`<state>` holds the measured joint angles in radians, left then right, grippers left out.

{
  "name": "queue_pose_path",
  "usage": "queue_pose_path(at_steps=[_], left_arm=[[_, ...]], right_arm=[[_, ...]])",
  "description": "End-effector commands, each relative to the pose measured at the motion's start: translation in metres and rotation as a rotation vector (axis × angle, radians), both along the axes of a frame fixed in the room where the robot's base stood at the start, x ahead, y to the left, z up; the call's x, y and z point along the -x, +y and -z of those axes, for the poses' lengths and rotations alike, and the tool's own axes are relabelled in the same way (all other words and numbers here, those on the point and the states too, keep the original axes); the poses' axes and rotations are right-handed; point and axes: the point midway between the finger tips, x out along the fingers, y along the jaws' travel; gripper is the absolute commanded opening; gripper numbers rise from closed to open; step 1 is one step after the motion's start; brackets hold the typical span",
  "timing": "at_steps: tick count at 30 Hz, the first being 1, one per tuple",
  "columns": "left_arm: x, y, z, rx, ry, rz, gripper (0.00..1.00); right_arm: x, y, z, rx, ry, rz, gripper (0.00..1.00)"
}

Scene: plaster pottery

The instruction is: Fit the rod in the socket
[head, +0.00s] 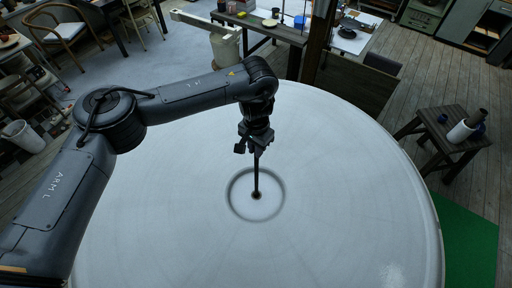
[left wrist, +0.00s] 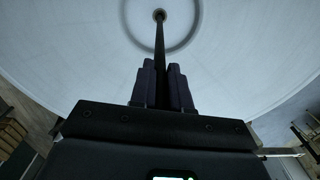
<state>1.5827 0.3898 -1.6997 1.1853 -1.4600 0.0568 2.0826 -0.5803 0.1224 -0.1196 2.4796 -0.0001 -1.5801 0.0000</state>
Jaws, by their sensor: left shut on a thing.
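The black rod (head: 256,176) stands about upright over the middle of the large round pale table (head: 340,200). My left gripper (head: 256,148) is shut on its upper part. The rod's lower end is at the small dark socket (head: 257,196) in the centre of a ringed disc; I cannot tell how deep it sits. In the left wrist view the rod (left wrist: 160,45) runs from between the fingers of the left gripper (left wrist: 164,75) up to the socket (left wrist: 159,15). My right gripper is not in view.
The round table top is otherwise bare around the ring. A wooden stool (head: 455,140) with a white cylinder stands to the right, beside a green mat (head: 468,245). A workbench (head: 275,28), chairs (head: 58,28) and a wooden post stand behind.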

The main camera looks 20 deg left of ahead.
Motion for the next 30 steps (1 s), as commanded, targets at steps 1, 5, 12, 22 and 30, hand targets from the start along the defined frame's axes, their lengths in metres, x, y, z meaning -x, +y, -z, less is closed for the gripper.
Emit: queue_pose_path(at_steps=[1,5,12,22,30], left_arm=[[-0.0007,-0.0002,-0.0018,0.001,-0.002,0.000,0.00],[-0.0007,-0.0002,-0.0019,0.002,-0.002,0.000,0.00],[-0.0006,-0.0002,-0.0019,0.002,-0.002,0.000,0.00],[-0.0005,-0.0003,-0.0025,0.001,-0.001,0.000,0.00],[-0.0008,0.0000,-0.0019,0.001,-0.001,0.000,0.00]], right_arm=[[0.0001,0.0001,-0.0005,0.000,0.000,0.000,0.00],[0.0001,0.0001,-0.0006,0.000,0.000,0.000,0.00],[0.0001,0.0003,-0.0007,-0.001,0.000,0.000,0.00],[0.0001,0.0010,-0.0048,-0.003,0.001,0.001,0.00],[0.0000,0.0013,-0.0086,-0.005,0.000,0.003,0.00]])
